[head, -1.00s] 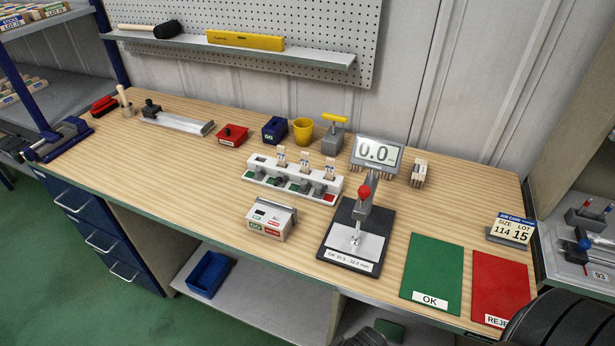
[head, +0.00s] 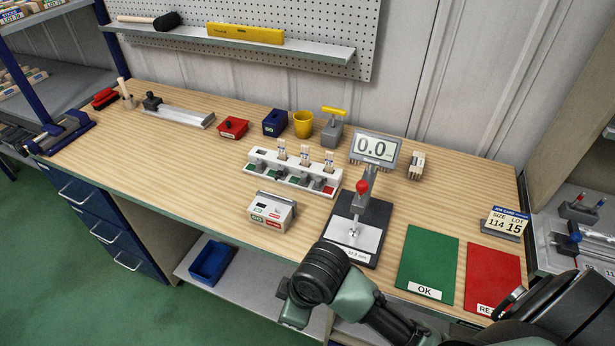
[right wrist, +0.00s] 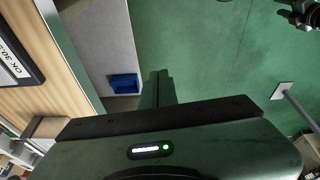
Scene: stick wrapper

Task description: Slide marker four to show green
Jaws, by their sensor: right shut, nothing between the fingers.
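A white rack (head: 337,181) stands mid-bench in the head view. It has a row of grey sliding markers, with red or green patches beside them. The rightmost marker, marker four counting from the left, shows a red patch (head: 328,190). Wooden sticks (head: 304,155) stand in three of its slots; the leftmost slot looks empty. My right gripper (right wrist: 157,88) is shut and empty in the right wrist view, pointing over the green floor beside the bench. In the head view my right arm hangs in front of the bench edge, well short of the rack. My left gripper is not seen.
A gauge stand (head: 352,232) with a red knob and a display reading 0.0 (head: 375,149) stands right of the rack. A small white box (head: 272,212) sits in front of the rack. Green OK (head: 428,258) and red (head: 493,275) mats lie at right. A blue bin (head: 212,262) is below.

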